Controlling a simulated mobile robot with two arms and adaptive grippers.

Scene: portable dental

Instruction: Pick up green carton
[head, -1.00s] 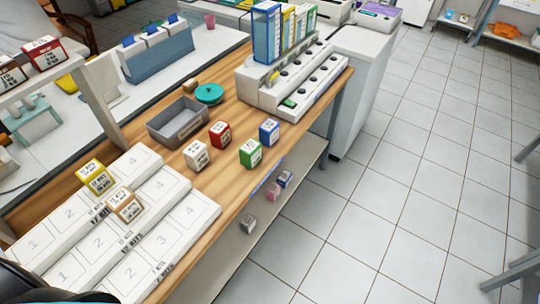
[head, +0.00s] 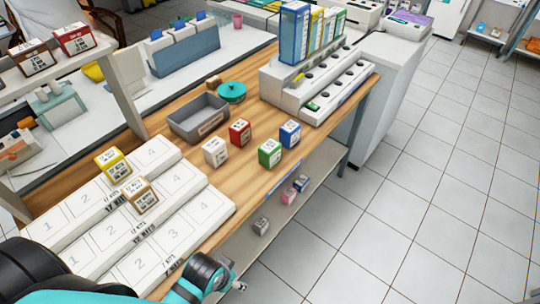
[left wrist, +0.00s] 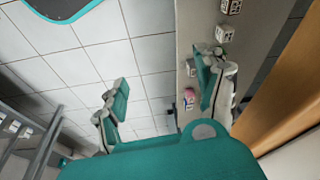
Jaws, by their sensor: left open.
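The green carton (head: 269,153) stands upright on the wooden table near its front edge, with a white label and top. A blue carton (head: 289,134), a red carton (head: 240,133) and a white carton (head: 215,151) stand apart around it. My left gripper (head: 228,282) shows at the bottom of the head view, beyond the table's front edge and well short of the green carton. In the left wrist view, my left gripper (left wrist: 163,85) is open with nothing between its fingers. The green carton cannot be made out there. My right gripper is out of view.
Yellow (head: 113,163) and brown (head: 140,195) cartons stand on numbered white trays (head: 205,214) at the left. A grey bin (head: 199,119) and a white rack (head: 318,84) stand farther back. A lower shelf (head: 284,209) holds small boxes. The floor (head: 420,190) at right is open.

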